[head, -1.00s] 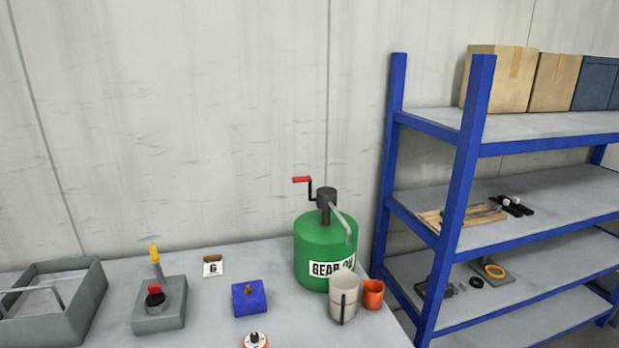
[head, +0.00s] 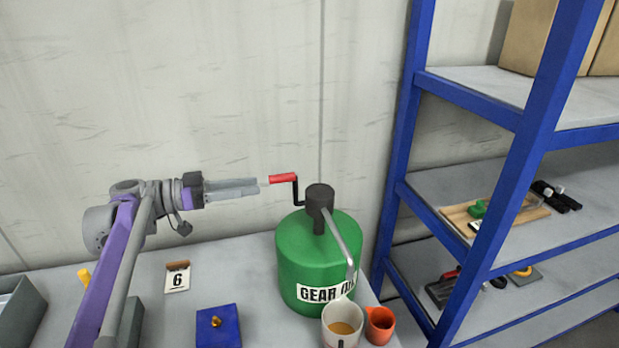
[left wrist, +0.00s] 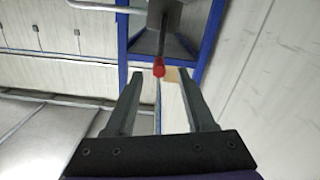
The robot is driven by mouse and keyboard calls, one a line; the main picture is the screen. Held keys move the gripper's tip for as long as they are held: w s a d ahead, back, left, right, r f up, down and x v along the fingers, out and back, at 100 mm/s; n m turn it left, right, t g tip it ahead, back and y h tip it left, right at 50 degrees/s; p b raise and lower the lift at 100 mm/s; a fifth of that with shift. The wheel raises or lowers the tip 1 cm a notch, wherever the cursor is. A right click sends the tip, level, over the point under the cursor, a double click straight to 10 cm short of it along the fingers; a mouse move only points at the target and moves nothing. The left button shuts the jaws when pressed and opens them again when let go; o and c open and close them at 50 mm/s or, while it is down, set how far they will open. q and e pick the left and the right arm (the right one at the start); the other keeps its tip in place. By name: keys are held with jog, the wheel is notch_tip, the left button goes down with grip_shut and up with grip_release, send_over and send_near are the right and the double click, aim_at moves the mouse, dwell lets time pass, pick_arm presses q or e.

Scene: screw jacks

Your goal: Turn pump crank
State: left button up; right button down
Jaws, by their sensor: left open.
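The green gear oil drum (head: 312,262) stands on the bench with a dark pump head (head: 319,197) on top. Its crank has a red handle (head: 283,178) pointing left, and in the left wrist view the red handle (left wrist: 158,68) shows just beyond and between the fingertips. My left gripper (head: 262,186) is open, level with the handle and close to its left end. I cannot tell whether they touch. The pump's grey spout (head: 341,239) reaches down toward a white measuring cup (head: 341,326) holding some amber liquid. My right gripper is not in view.
An orange cup (head: 380,325) stands beside the white cup. A blue shelf rack (head: 401,150) rises close on the right. The wall is behind.

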aim_at(292, 177)
pick_arm(q)
jog(key=d, duration=0.3)
jog(key=w+d, duration=0.1)
jog(key=d, duration=0.3)
jog(key=w+d, duration=0.1)
jog(key=d, duration=0.2)
jog(key=shift+d+r+p, duration=0.15)
jog(key=shift+r+p, duration=0.2)
grip_shut()
dwell(1.0)
